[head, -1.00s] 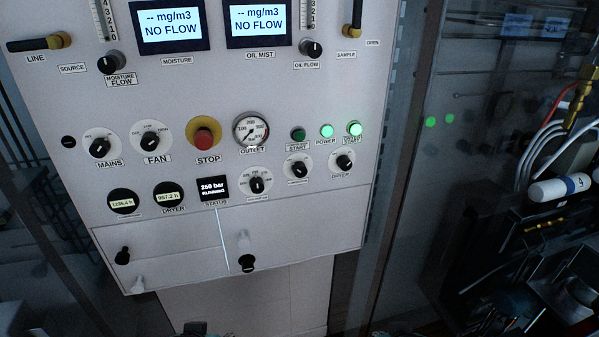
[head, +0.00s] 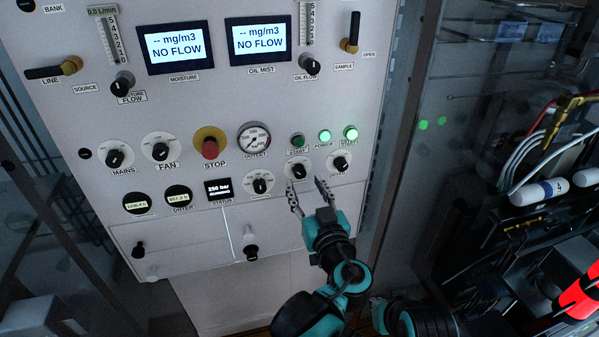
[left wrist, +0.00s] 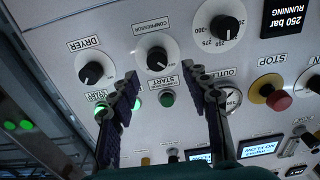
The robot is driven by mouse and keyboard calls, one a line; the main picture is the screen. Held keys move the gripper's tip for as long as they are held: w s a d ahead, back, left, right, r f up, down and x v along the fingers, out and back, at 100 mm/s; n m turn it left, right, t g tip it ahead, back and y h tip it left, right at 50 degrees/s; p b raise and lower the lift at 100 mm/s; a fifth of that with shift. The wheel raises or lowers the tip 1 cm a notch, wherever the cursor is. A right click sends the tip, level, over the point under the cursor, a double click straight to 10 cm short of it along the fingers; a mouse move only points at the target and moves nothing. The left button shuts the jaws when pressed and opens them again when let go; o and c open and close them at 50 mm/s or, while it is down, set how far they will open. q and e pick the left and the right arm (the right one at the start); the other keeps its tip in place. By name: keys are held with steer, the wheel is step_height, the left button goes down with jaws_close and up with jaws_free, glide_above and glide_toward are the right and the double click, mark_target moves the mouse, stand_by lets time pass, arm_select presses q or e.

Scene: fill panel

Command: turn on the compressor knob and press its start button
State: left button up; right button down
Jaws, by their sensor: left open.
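The compressor knob (head: 298,171) is a black knob on a white round dial, low on the right part of the panel. In the left wrist view it appears upside down, with its COMPRESSOR label, at the upper middle (left wrist: 157,58). Its start button (head: 298,141) is dark green and unlit, directly above the knob; the left wrist view shows it too (left wrist: 167,98). My left gripper (head: 306,184) is open and empty, its fingertips just below the knob in the head view. In the left wrist view its fingers (left wrist: 165,76) flank the start button and the knob. Contact cannot be told. My right gripper is not seen.
A lit green power lamp (head: 325,136) and a lit dryer start button (head: 350,133) are right of the start button. The dryer knob (head: 340,162) is close on the right. The red stop button (head: 210,148) and outlet gauge (head: 254,137) are left.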

mark_target(300, 174)
arm_select(q)
steer(key=x, duration=0.5)
steer(key=shift+w+a, duration=0.2)
steer(key=shift+w, duration=0.05)
steer(key=shift+d, duration=0.15)
jaws_close()
